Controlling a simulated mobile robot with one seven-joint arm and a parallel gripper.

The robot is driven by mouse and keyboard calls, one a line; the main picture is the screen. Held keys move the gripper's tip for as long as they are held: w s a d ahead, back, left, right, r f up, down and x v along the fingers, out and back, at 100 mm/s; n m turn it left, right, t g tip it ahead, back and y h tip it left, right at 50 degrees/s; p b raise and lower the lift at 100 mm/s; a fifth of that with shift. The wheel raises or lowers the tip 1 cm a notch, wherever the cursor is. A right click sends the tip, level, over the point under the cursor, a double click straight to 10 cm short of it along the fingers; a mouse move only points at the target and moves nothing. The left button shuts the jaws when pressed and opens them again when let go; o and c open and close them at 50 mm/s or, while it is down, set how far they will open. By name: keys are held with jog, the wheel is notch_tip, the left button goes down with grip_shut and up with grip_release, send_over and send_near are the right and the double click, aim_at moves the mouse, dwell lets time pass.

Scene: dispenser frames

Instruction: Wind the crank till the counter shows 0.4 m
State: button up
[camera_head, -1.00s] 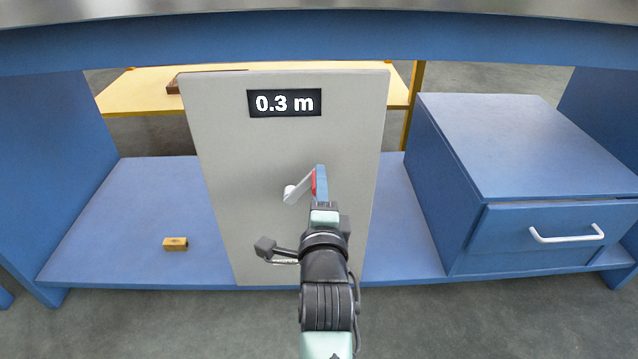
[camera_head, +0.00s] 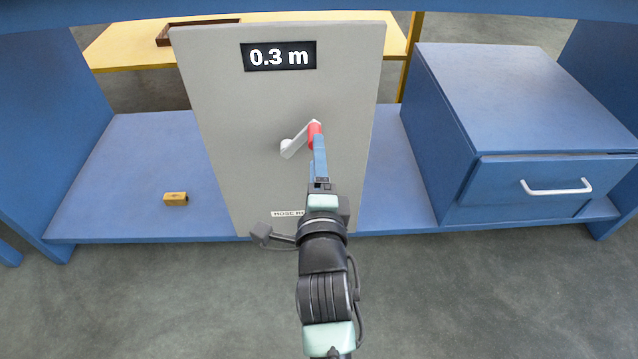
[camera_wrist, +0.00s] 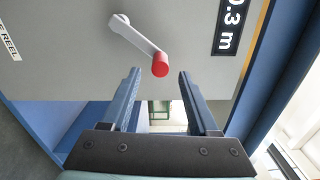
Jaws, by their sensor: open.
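The grey hose reel panel (camera_head: 230,130) stands upright on the blue shelf. Its counter (camera_head: 279,56) reads 0.3 m. The white crank arm (camera_head: 294,143) runs from its hub up and right to a red knob (camera_head: 315,130). In the wrist view, the red knob (camera_wrist: 160,66) lies just beyond the fingertips of my gripper (camera_wrist: 158,73), roughly midway between them. The gripper is open with nothing held. In the head view, my gripper (camera_head: 319,150) is close in front of the knob and partly covers it. Whether a finger touches the knob I cannot tell.
A blue drawer unit (camera_head: 520,120) with a white handle stands right of the panel. A yellow table (camera_head: 120,45) with a brown tray (camera_head: 190,32) is behind. The floor in front is clear.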

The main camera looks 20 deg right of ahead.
jog(key=v, duration=0.7)
jog(key=shift+s, duration=0.2)
jog(key=shift+r, duration=0.15)
jog(key=w+a+r+n+t+y+p, duration=0.1)
jog(key=a+r+n+t+p, duration=0.3)
jog(key=r, duration=1.4)
jog(key=w+a+r+n+t+p, duration=0.1)
jog(key=a+r+n+p, duration=0.35)
jog(key=r, duration=1.25)
jog(key=s+a+r+n+t+y+p, duration=0.25)
jog(key=r+n, duration=0.25)
jog(key=r, duration=0.4)
jog(key=s+a+r+n+t+y+p, duration=0.1)
jog(key=s+r+n+p, duration=0.3)
jog(key=r, duration=0.4)
jog(key=s+a+r+n+t+y+p, duration=0.1)
jog(key=s+r+n+t+y, duration=0.1)
jog(key=s+r+n, duration=0.5)
jog(key=w+r+m+p, duration=0.1)
jog(key=w+r+p, duration=0.1)
jog(key=r+p, duration=1.6)
jog(key=w+r+p, duration=0.2)
jog(key=r+p, duration=1.7)
jog(key=shift+r+m+h, duration=0.2)
jog(key=shift+m+h, duration=0.15)
jog(key=shift+h, duration=0.1)
jog(key=shift+w, duration=0.1)
